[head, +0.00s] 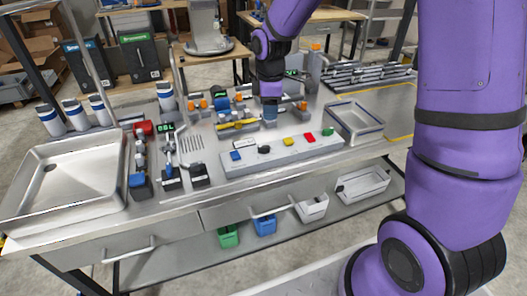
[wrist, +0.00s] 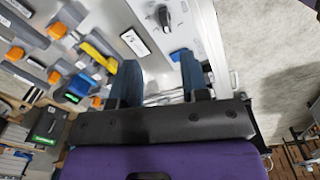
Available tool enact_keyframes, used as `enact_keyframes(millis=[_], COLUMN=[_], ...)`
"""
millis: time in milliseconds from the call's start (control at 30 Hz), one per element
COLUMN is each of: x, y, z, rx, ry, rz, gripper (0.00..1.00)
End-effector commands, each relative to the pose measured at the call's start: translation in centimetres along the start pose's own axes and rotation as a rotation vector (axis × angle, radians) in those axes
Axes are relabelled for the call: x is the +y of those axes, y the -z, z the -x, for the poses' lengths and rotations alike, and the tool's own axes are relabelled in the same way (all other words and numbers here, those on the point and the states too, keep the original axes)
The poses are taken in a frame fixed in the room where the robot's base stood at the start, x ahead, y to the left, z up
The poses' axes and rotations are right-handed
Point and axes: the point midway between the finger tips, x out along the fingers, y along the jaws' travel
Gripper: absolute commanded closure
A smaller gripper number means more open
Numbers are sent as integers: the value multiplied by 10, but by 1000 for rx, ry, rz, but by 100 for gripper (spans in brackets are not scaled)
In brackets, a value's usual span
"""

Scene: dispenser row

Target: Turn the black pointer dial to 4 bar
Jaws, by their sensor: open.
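The black pointer dial (head: 264,149) sits on the long light-grey panel (head: 300,155) at the front of the bench, just right of a white label plate (head: 244,144). In the wrist view a black dial (wrist: 163,16) is near the top edge, above a framed label plate (wrist: 134,42); its reading is too small to make out. My gripper (head: 269,112) hangs fingers down, behind and above the panel in the head view. In the wrist view my gripper (wrist: 160,79) has its two blue fingers apart with nothing between them, clear of the dial.
The panel also carries a blue control (head: 236,155), a yellow one (head: 289,141), a red one (head: 309,137) and a green one (head: 327,131). A yellow-handled item (head: 236,124) lies close behind. A metal tray (head: 354,118) stands right, a large basin (head: 68,180) left.

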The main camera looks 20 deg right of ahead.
Motion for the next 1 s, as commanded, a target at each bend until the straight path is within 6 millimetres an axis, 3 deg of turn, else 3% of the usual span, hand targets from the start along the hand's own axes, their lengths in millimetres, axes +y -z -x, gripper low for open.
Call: enact_keyframes(millis=[100,367,800,1000], x=[6,8,5,5], y=[6,9,9,9], z=[-19,-38,-110,-129], rx=[0,0,-1,1], ry=[21,32,32,30], rz=[53,82,81,80], gripper=[58,58,58,58])
